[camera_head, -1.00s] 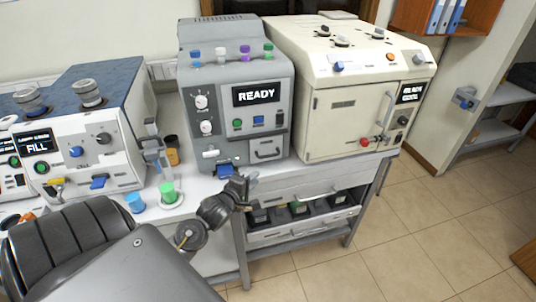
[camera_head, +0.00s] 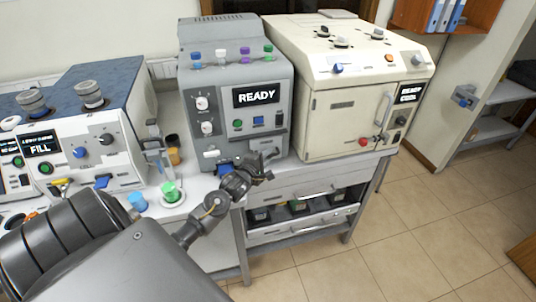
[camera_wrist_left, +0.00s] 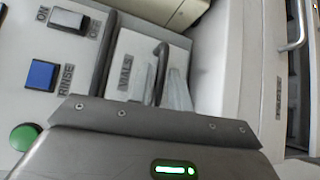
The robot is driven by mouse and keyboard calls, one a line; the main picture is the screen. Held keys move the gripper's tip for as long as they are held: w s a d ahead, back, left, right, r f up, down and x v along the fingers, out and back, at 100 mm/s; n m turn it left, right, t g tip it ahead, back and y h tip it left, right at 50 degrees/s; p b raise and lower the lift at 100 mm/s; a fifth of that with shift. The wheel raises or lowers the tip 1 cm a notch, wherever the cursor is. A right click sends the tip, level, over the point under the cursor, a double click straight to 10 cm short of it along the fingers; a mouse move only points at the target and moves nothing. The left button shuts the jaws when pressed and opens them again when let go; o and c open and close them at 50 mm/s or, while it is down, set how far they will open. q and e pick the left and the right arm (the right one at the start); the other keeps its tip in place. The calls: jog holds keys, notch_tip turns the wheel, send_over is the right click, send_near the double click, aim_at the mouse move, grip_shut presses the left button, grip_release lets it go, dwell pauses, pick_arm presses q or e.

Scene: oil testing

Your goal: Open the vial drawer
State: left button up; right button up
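The vial drawer (camera_wrist_left: 132,53), labelled VIALS, is a small light panel low on the front of the grey READY machine (camera_head: 240,75). In the wrist view its dark bar handle (camera_wrist_left: 162,58) stands out from the panel. The drawer looks shut, its face about level with the machine front. My left gripper (camera_head: 270,156) is at the handle, hiding most of the drawer in the head view. In the wrist view its two pale fingertips (camera_wrist_left: 163,88) are apart, one on each side of the handle. I cannot tell whether they touch it. My right gripper is not in view.
A cream machine (camera_head: 345,110) stands close on the right. On the left are the FILL machine (camera_head: 110,150), a blue cup (camera_head: 137,201) and a green-capped vial (camera_head: 169,190). A shelf with dark containers (camera_head: 300,207) lies below the bench. The floor (camera_head: 400,235) at right is clear.

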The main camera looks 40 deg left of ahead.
pick_arm(q)
jog(key=shift+w+a+f, duration=0.1)
jog(key=shift+w, duration=0.55)
grip_shut()
